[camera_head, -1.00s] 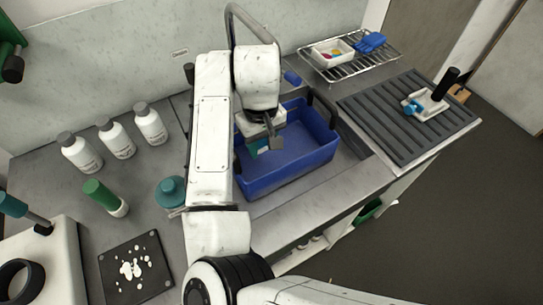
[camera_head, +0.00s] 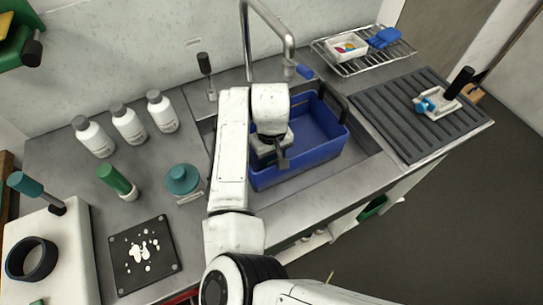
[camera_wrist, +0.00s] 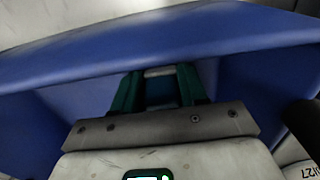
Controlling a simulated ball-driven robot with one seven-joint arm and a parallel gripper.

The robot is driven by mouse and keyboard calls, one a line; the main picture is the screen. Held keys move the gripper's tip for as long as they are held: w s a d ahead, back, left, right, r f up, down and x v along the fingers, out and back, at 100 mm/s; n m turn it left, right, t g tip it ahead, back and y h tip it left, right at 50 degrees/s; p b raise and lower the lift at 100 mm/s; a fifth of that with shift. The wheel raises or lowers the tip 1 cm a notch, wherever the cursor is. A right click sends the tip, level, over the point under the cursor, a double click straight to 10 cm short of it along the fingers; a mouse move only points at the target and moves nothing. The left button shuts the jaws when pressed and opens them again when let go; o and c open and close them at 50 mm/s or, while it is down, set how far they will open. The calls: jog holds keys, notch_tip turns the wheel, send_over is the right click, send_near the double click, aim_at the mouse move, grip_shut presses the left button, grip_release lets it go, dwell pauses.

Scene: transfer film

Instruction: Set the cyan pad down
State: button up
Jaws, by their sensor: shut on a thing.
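My gripper (camera_wrist: 161,78) points down into the blue bin (camera_head: 333,138), which stands in the sink. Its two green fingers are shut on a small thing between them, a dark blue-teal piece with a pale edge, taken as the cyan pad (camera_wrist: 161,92). It is in shadow, so its colour is not clear. In the head view my wrist covers the fingertips and the pad. The bin's blue wall fills much of the wrist view, beyond the fingers. Whether the pad touches the bin cannot be told.
The tap (camera_head: 290,45) arches behind the bin. A wire rack (camera_head: 372,63) holds a white tray (camera_head: 338,56) with coloured pieces and a blue glove (camera_head: 385,38). A ribbed drainboard (camera_head: 400,120) is right. White bottles (camera_head: 128,124) and a spotted black plate (camera_head: 125,275) are left.

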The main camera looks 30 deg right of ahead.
jog(key=shift+f, duration=0.1)
jog(key=o, duration=1)
notch_tip(320, 180, up, 12)
jog(key=shift+r+b, duration=0.15)
jog(key=shift+b, duration=0.15)
